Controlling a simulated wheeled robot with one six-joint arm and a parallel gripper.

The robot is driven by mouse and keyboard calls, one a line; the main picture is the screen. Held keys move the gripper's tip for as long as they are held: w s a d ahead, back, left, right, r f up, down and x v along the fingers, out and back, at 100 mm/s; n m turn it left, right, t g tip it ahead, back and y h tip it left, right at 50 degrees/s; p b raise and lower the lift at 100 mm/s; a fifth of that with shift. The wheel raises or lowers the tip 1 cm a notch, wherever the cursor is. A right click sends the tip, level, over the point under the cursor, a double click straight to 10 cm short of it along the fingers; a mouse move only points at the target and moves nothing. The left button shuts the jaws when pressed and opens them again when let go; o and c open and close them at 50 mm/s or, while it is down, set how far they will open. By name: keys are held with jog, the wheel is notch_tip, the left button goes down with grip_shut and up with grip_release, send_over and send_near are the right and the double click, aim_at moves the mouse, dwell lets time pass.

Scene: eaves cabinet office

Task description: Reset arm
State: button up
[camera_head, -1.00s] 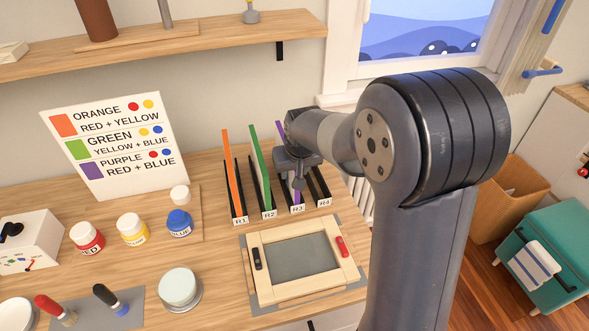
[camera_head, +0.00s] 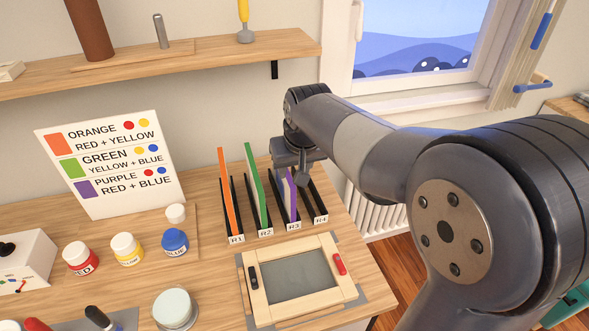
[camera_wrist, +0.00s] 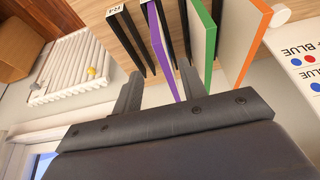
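My gripper (camera_head: 303,178) is over the back of the slotted rack, by the slots labelled R3 and R4. In the wrist view its two fingers (camera_wrist: 158,90) stand apart, with nothing clamped between them. The purple panel (camera_head: 290,196) stands in slot R3, its upper part partly hidden behind my gripper. In the wrist view the purple panel (camera_wrist: 161,50) shows beyond the gap between the fingers. The green panel (camera_head: 257,188) stands in R2 and the orange panel (camera_head: 229,193) in R1. R4 looks empty.
A wooden frame with a grey screen (camera_head: 300,276) lies before the rack. Red (camera_head: 80,259), yellow (camera_head: 127,250) and blue (camera_head: 174,242) paint jars stand to the left, under a colour chart (camera_head: 110,165). A shelf (camera_head: 200,58) and window sill (camera_head: 395,103) are behind.

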aim_at(289, 178)
jog(key=x, duration=1)
jog(key=shift+w+f, duration=0.15)
jog(key=shift+f, duration=0.25)
notch_tip(289, 178, up, 4)
jog(key=p, duration=0.3)
jog(key=shift+f, duration=0.25)
jog(key=shift+a+r+p, duration=0.1)
jog(key=shift+r+p, duration=0.45)
jog(key=shift+r, duration=0.15)
